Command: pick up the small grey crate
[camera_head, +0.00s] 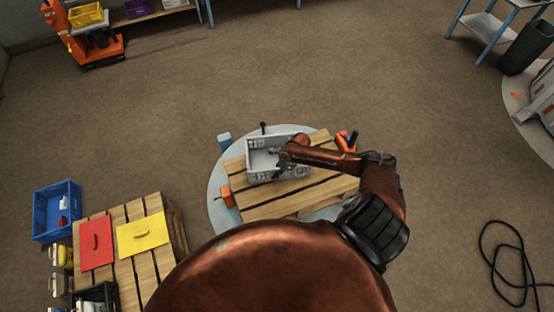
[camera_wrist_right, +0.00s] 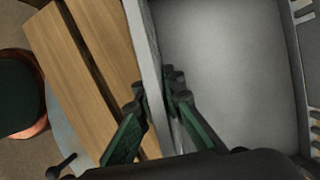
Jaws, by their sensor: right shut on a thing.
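The small grey crate (camera_head: 262,175) sits on a wooden pallet-like top (camera_head: 285,207) in the middle of the head view, and looks empty. My right gripper (camera_head: 283,160) reaches it from the right, at the crate's right side. In the right wrist view my right gripper (camera_wrist_right: 155,98) has one finger on each side of the wall of the grey crate (camera_wrist_right: 225,70) and is shut on that wall. The crate's floor shows bare there. I cannot tell whether the crate touches the wood. My left gripper is not in view.
The wooden top stands on a round pale blue base (camera_head: 216,190) with orange parts at its sides. At lower left are a blue crate (camera_head: 45,225) and a pallet with a red lid (camera_head: 96,255) and a yellow lid (camera_head: 142,234). A black cable (camera_head: 497,262) lies at right.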

